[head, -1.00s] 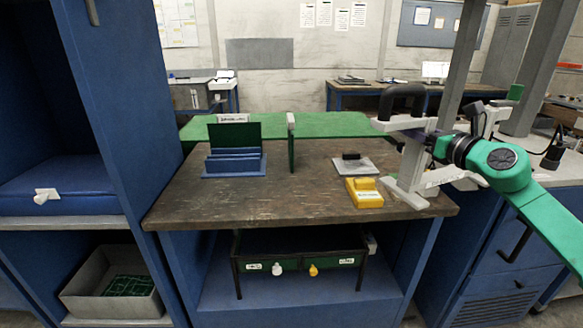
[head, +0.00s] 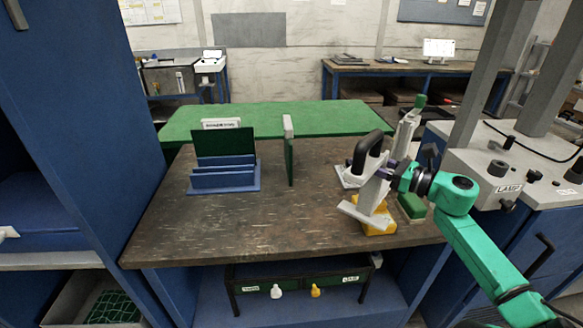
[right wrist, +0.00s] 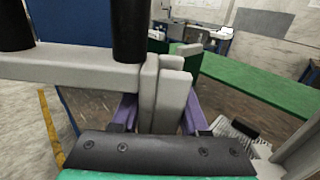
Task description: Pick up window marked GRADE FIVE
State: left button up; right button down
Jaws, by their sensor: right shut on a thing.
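My right gripper (head: 402,178) is shut on a light grey piece with a black loop handle (head: 368,145). The piece is held over the right part of the table, tilted, its lower plate overlapping a yellow block (head: 378,227) in the picture; I cannot tell if they touch. In the right wrist view the purple fingers (right wrist: 160,115) close on the grey plates (right wrist: 165,95). A dark green panel with a white label (head: 220,124) stands at the blue slotted rack (head: 225,182). I cannot read GRADE FIVE anywhere, so I cannot tell which thing is the window. My left gripper is not in view.
A thin green upright divider (head: 290,160) stands mid-table (head: 255,225). A green block (head: 411,206) is beside my right arm. A grey unit labelled LAMP (head: 485,170) is at the right. A blue cabinet (head: 60,110) borders the left. The front-middle table is clear.

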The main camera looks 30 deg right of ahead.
aim_at(219, 137)
jog(key=i+l, duration=0.35)
jog(key=l, duration=0.15)
jog(key=i+l, duration=0.3)
jog(key=l, duration=0.2)
